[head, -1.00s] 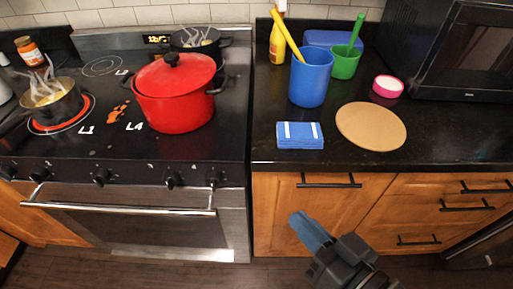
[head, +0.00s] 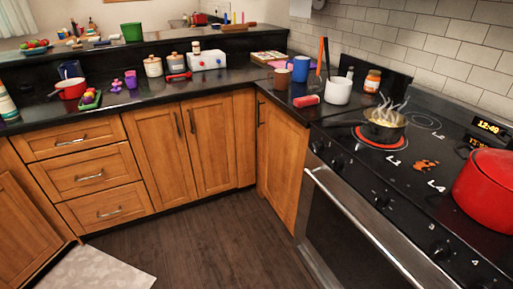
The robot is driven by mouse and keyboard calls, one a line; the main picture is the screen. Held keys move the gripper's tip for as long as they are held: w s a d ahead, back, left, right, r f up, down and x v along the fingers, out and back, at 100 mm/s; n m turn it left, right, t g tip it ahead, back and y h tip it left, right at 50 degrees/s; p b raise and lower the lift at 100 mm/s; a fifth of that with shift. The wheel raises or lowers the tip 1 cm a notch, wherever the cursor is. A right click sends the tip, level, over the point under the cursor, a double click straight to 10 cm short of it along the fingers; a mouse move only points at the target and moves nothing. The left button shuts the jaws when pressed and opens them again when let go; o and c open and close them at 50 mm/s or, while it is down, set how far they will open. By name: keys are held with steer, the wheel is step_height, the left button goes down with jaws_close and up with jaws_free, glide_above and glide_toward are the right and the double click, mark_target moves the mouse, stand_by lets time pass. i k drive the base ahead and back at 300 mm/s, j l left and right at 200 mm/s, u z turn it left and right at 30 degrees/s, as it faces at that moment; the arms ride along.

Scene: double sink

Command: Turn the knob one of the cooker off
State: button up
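The cooker (head: 340,214) stands at the right of the head view, with a steel oven handle along its front. Its black knobs line the front panel: one knob (head: 318,146) at the far left end, another (head: 338,163) beside it, and more, such as one (head: 439,251), towards the lower right. A large red pot (head: 487,188) is at the right edge, partly cut off. Knob settings are too small to read. My gripper is not in view.
Dark wooden floor (head: 200,245) is free in front of the cooker. Wooden cabinets (head: 85,172) and a dark counter run along the left and back. A mat (head: 95,275) lies at lower left.

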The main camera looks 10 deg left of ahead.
mark_target(317, 146)
steer(key=i+j+u, duration=0.1)
steer(key=i+u, duration=0.75)
steer(key=i+l, duration=0.1)
steer(key=i, duration=0.35)
steer(key=i+l+u, duration=0.1)
steer(key=i, duration=0.3)
